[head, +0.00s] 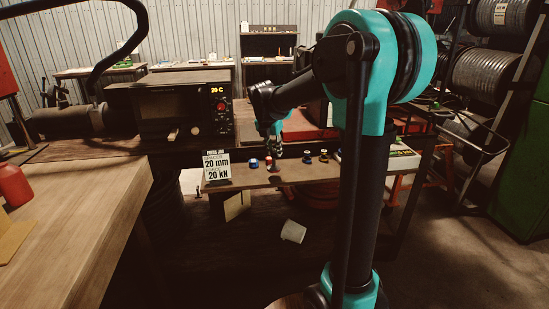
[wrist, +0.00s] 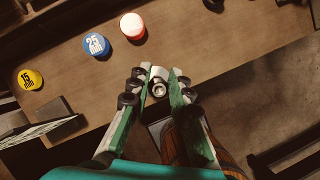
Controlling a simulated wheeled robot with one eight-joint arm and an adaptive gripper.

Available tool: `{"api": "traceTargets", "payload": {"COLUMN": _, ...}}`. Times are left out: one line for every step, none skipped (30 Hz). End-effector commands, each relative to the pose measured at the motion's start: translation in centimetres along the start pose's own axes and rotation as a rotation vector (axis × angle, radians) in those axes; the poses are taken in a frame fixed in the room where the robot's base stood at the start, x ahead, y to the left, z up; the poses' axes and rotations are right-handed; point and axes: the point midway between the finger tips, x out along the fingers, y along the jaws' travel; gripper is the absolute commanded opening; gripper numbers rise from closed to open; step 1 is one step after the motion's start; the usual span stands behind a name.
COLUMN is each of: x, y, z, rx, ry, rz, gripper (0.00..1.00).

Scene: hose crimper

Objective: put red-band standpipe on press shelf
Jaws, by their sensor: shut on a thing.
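My gripper (wrist: 159,85) is shut on a small pale fitting with a round metal end (wrist: 158,83), which appears to be the red-band standpipe. I cannot make out its red band in the wrist view. In the head view my gripper (head: 276,145) is low over the shelf, right of the red-and-white piece. The press shelf (head: 240,182) is a wooden ledge below the press. In the wrist view its top (wrist: 70,45) lies left of and beyond the fingertips. I cannot tell whether the fitting touches the shelf.
On the shelf, a yellow 15 mm disc (wrist: 30,79), a blue 25 mm disc (wrist: 96,45) and a red-sided white-topped piece (wrist: 132,26) stand in a row. A job sign (head: 217,165) is at the left. Two small fittings (head: 307,157) stand farther right.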

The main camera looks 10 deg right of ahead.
Motion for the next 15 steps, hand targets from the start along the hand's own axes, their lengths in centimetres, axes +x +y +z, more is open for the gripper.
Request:
{"api": "traceTargets", "payload": {"x": 0.7, "y": 0.0, "z": -0.2, "rx": 0.0, "ry": 0.0, "rz": 0.0, "gripper": 0.0}}
{"api": "traceTargets", "payload": {"x": 1.1, "y": 0.0, "z": -0.4, "rx": 0.0, "ry": 0.0, "rz": 0.0, "gripper": 0.0}}
{"api": "traceTargets", "payload": {"x": 1.6, "y": 0.0, "z": -0.6, "rx": 0.0, "ry": 0.0, "rz": 0.0, "gripper": 0.0}}
{"api": "traceTargets", "payload": {"x": 2.0, "y": 0.0, "z": -0.8, "rx": 0.0, "ry": 0.0, "rz": 0.0, "gripper": 0.0}}
{"api": "traceTargets", "payload": {"x": 2.3, "y": 0.0, "z": -0.9, "rx": 0.0, "ry": 0.0, "rz": 0.0, "gripper": 0.0}}
{"api": "traceTargets", "payload": {"x": 2.6, "y": 0.0, "z": -1.1, "rx": 0.0, "ry": 0.0, "rz": 0.0, "gripper": 0.0}}
{"api": "traceTargets", "payload": {"x": 2.8, "y": 0.0, "z": -1.1, "rx": 0.0, "ry": 0.0, "rz": 0.0, "gripper": 0.0}}
{"api": "traceTargets", "payload": {"x": 2.9, "y": -0.1, "z": -1.2, "rx": 0.0, "ry": 0.0, "rz": 0.0, "gripper": 0.0}}
{"api": "traceTargets", "payload": {"x": 2.9, "y": -0.1, "z": -1.2, "rx": 0.0, "ry": 0.0, "rz": 0.0, "gripper": 0.0}}
{"api": "traceTargets", "payload": {"x": 2.9, "y": -0.1, "z": -1.2, "rx": 0.0, "ry": 0.0, "rz": 0.0, "gripper": 0.0}}
{"api": "traceTargets", "payload": {"x": 2.9, "y": -0.1, "z": -1.2, "rx": 0.0, "ry": 0.0, "rz": 0.0, "gripper": 0.0}}
{"api": "traceTargets", "payload": {"x": 2.9, "y": -0.1, "z": -1.2, "rx": 0.0, "ry": 0.0, "rz": 0.0, "gripper": 0.0}}
{"api": "traceTargets", "payload": {"x": 2.9, "y": -0.1, "z": -1.2, "rx": 0.0, "ry": 0.0, "rz": 0.0, "gripper": 0.0}}
{"api": "traceTargets", "payload": {"x": 2.9, "y": -0.1, "z": -1.2, "rx": 0.0, "ry": 0.0, "rz": 0.0, "gripper": 0.0}}
{"api": "traceTargets", "payload": {"x": 2.9, "y": -0.1, "z": -1.2, "rx": 0.0, "ry": 0.0, "rz": 0.0, "gripper": 0.0}}
